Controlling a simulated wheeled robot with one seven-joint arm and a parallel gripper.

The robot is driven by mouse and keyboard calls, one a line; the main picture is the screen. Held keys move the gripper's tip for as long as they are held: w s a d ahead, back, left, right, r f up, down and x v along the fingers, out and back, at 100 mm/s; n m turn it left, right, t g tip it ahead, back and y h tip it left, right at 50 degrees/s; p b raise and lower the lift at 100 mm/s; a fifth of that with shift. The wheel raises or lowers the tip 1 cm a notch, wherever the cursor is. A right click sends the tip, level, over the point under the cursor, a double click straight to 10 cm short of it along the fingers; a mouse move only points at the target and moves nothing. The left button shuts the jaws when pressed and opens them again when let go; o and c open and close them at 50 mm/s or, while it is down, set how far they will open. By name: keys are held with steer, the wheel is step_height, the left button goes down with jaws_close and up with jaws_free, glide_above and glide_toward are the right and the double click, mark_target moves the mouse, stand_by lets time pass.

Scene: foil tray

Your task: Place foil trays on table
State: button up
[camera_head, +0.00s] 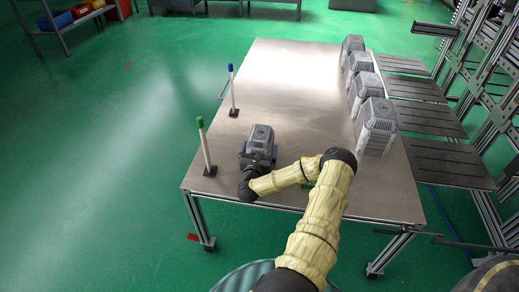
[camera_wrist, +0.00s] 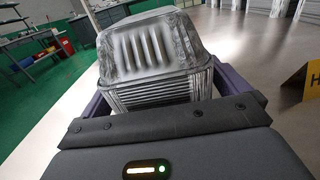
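A stack of silver foil trays (camera_head: 261,136) is at the near left part of the table (camera_head: 290,105). My gripper (camera_head: 258,158) is around this stack, low over the tabletop. In the wrist view the stack (camera_wrist: 155,60) sits between the two purple-grey fingers, which appear to press on its sides. The stack looks slightly tilted there. Whether its base touches the table is hidden. Several more foil tray stacks (camera_head: 377,125) stand in a row along the table's right edge.
A green-topped post (camera_head: 205,147) and a blue-topped post (camera_head: 232,90) stand at the table's left edge. Black shelves (camera_head: 447,163) adjoin the right side. A yellow sign (camera_wrist: 301,88) shows at right in the wrist view. The table's middle is clear.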

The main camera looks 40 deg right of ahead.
steer(key=shift+r, duration=0.2)
steer(key=p+v, duration=0.2)
steer(key=v, duration=1)
